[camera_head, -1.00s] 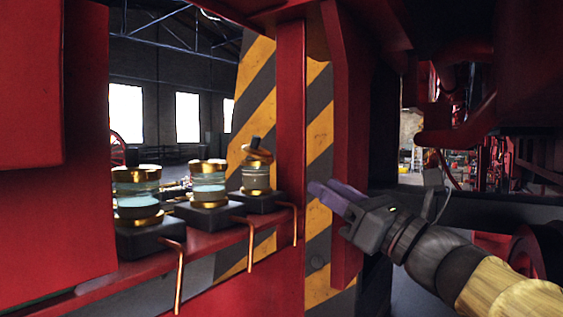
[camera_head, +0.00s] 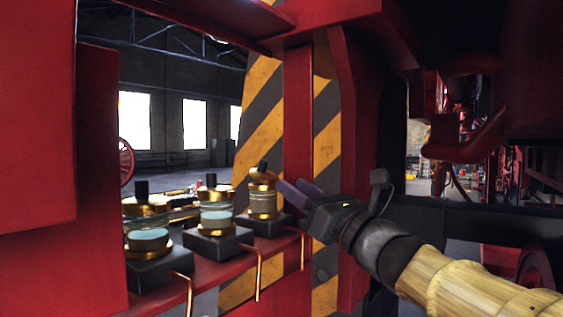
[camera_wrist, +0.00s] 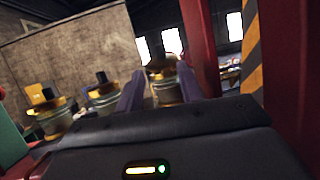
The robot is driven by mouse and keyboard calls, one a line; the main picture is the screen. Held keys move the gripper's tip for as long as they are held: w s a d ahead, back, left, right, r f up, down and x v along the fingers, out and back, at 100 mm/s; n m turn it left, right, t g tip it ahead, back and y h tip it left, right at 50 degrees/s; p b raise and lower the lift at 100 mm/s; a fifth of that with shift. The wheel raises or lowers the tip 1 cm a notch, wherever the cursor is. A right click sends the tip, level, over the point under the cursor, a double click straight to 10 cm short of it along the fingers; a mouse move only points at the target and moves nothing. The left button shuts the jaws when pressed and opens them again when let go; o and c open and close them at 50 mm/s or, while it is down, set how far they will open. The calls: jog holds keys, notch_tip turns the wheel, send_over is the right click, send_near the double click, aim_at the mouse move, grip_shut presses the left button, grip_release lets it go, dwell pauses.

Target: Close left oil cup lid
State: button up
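Three brass-and-glass oil cups stand in a row on black blocks: a left cup (camera_head: 147,240), a middle cup (camera_head: 215,218) and a right cup (camera_head: 263,200). The left and middle lids look level with black knobs upright. In the wrist view my gripper (camera_wrist: 161,70) is open, with the right cup (camera_wrist: 169,92) showing between and beyond the fingers. Contact cannot be told.
The cups stand on a red ledge (camera_head: 222,262) with thin copper pipes (camera_head: 258,272) hanging at its front. A red post (camera_head: 298,120) and a yellow-black striped panel (camera_head: 262,115) stand behind the right cup. A large red panel (camera_head: 35,110) closes off the left side.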

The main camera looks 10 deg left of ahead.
aim_at(266, 167)
jog(key=p+x, duration=0.2)
jog(key=x, duration=0.5)
jog(key=shift+w+r+p, duration=0.15)
jog(key=shift+p, duration=0.2)
jog(key=shift+w+a, duration=0.2)
jog(key=shift+a, duration=0.25)
jog(key=shift+s+r, duration=0.1)
jog(key=shift+s, duration=0.15)
jog(key=shift+w, duration=0.2)
jog(key=c, duration=0.4)
grip_shut()
